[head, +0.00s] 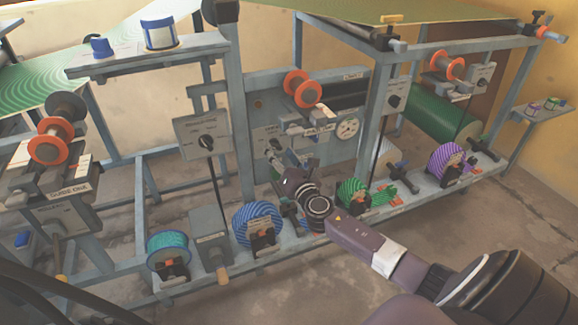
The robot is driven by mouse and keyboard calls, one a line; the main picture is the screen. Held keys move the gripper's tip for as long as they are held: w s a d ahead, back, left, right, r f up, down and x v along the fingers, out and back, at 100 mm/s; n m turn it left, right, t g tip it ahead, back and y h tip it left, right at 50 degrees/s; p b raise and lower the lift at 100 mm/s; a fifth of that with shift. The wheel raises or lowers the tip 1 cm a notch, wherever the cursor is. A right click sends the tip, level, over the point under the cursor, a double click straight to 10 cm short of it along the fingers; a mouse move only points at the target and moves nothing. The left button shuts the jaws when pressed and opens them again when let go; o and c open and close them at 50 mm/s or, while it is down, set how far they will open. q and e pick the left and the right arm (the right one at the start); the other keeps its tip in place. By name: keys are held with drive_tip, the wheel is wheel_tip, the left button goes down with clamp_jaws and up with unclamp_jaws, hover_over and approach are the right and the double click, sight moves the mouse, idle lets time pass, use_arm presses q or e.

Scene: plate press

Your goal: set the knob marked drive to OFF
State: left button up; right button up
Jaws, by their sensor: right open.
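The grey press panel (256,103) stands in the middle of the view. Small lettering on its left part, which seems to read drive, sits above a small dark knob (274,144). The knob's pointer and the words around it are too small to read. My right arm reaches in from the lower right. Its gripper (277,158) is open in front of the panel, just below the knob, and partly hides that area. I cannot tell whether its fingers touch the knob. My left gripper is not in view.
Grey boxes with black knobs hang left (203,135) and right (396,98) of the panel. A round gauge (348,128) is on the panel. The low rail carries blue (257,222), green (353,192) and purple (446,160) striped rolls near my arm. Bare floor lies in front.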

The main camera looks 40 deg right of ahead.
drive_tip(key=v, duration=1)
idle(0.3)
